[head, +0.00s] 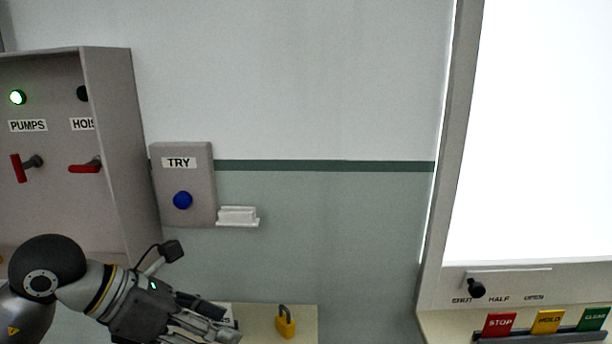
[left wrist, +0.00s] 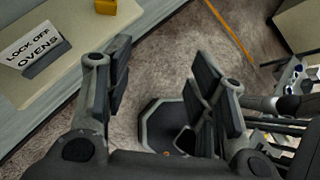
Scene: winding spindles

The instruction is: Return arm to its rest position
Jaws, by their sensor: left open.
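My left arm comes in from the lower left in the head view. Its gripper (head: 205,318) is in front of the shelf with the yellow padlock (head: 285,326), and part of the shelf is hidden behind it. My right gripper is in neither view.
A grey panel (head: 115,150) with PUMPS and HOIS switches stands at the left. A TRY box (head: 200,205) with a blue button is beside it. STOP, HOLD and CLEAR tags (head: 500,323) are at right.

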